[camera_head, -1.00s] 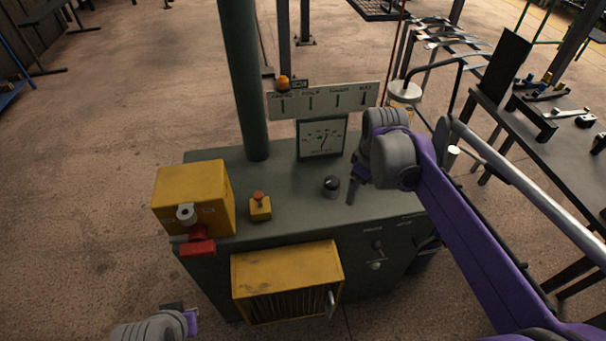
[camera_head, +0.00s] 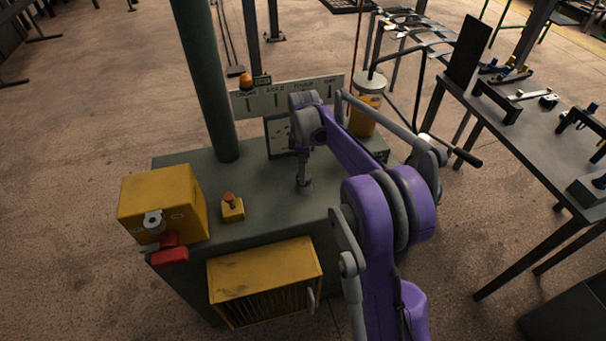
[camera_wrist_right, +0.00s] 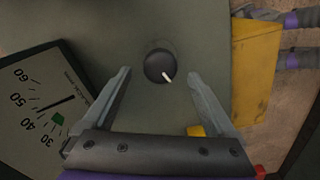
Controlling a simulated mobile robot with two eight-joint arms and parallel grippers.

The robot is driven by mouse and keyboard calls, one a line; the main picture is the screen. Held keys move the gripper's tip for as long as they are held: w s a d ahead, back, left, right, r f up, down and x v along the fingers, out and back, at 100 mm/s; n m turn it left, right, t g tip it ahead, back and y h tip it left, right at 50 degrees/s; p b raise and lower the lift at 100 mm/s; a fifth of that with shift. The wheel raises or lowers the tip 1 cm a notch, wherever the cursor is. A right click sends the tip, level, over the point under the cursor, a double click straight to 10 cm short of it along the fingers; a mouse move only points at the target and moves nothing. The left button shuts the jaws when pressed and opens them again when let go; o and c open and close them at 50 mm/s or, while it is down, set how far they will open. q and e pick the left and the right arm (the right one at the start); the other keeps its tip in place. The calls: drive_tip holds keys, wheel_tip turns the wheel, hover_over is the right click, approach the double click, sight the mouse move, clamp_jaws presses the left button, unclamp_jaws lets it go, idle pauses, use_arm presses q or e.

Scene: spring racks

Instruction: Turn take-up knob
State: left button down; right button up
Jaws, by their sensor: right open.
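The take-up knob is a round black dial with a white pointer mark. In the right wrist view the knob (camera_wrist_right: 159,66) sits on the grey-green cabinet top, ahead of and between the fingers of my right gripper (camera_wrist_right: 160,85). The two fingers are spread apart and neither touches the knob. In the head view my right gripper (camera_head: 304,186) points down over the knob and mostly hides it. My left gripper is out of view.
On the cabinet (camera_head: 255,190) are a yellow box (camera_head: 160,198) with a red handle, a small yellow button box (camera_head: 232,210) and a green post (camera_head: 205,90). A white label strip (camera_head: 262,100) stands behind. A workbench (camera_head: 540,130) with parts is at right.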

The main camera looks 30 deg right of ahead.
drive_tip(key=shift+f, duration=1.65)
drive_tip(key=c, duration=1.4)
drive_tip(key=shift+o, duration=0.2)
drive_tip(key=shift+m, duration=0.3)
